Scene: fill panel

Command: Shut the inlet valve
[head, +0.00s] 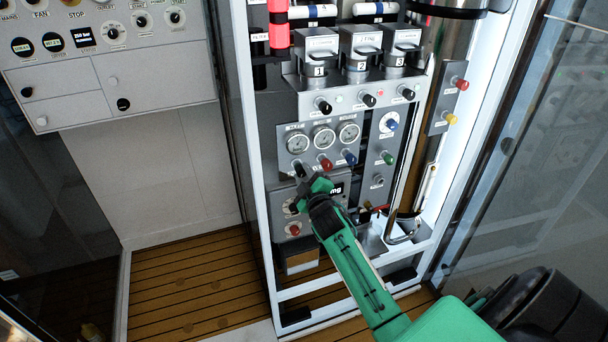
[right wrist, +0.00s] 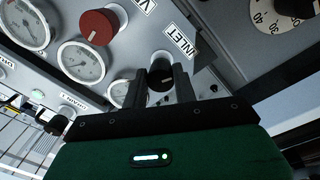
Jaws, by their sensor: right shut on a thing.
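The inlet valve is a small dark knob (right wrist: 160,72) beside the white INLET label (right wrist: 172,40) in the right wrist view. My right gripper (right wrist: 161,82) has its two dark fingers on either side of this knob and is shut on it. In the head view my green right arm reaches up from the bottom right, and the right gripper (head: 309,181) is at the fill panel (head: 283,133), below the gauges. There the gripper partly covers the knob. My left gripper is not in view.
Three round gauges (head: 323,137) sit above the gripper. A red knob (head: 326,164), a blue knob (head: 349,158) and a green knob (head: 387,158) are close by on the right. Numbered valve blocks (head: 360,52) are higher up. The cabinet's white frame (head: 262,200) stands left.

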